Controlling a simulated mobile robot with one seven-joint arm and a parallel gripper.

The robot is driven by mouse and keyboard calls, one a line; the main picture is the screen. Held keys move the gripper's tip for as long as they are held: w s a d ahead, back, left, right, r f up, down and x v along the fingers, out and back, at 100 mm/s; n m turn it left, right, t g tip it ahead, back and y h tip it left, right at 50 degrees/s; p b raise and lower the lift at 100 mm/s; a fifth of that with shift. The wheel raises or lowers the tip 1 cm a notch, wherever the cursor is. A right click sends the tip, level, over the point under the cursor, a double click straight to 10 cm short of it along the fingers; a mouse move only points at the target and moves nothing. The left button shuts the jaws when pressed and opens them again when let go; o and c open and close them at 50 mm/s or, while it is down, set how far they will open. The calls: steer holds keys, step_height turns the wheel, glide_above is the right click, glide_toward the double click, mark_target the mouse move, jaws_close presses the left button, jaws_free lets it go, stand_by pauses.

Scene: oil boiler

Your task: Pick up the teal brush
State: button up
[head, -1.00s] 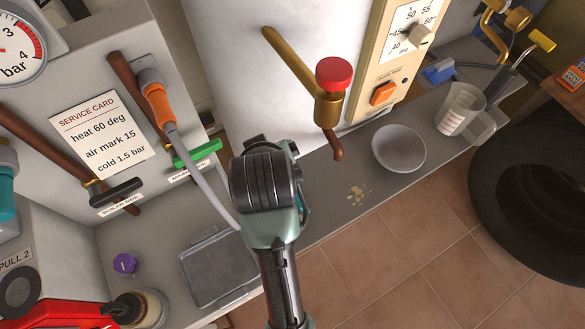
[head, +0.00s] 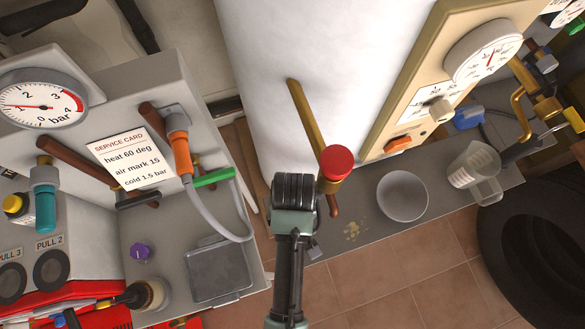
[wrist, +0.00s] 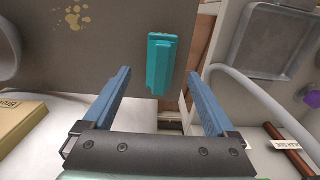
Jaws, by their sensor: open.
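The teal brush (wrist: 160,64) shows in the wrist view as a block-like teal piece at the edge of the grey shelf, beside a gap. My gripper (wrist: 159,73) is open, its two blue fingers apart, one on each side of the brush in the picture. Nothing is held. I cannot tell how far below the fingertips the brush lies.
A brass pipe with a red knob (head: 336,162) stands close to my wrist. A grey hose (head: 215,225) hangs at left.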

steer(key=shift+w+a+f, duration=0.1)
steer(key=shift+f, duration=1.35)
steer(key=shift+w+a+f, duration=0.1)
steer(key=shift+f, duration=1.3)
jaws_close()
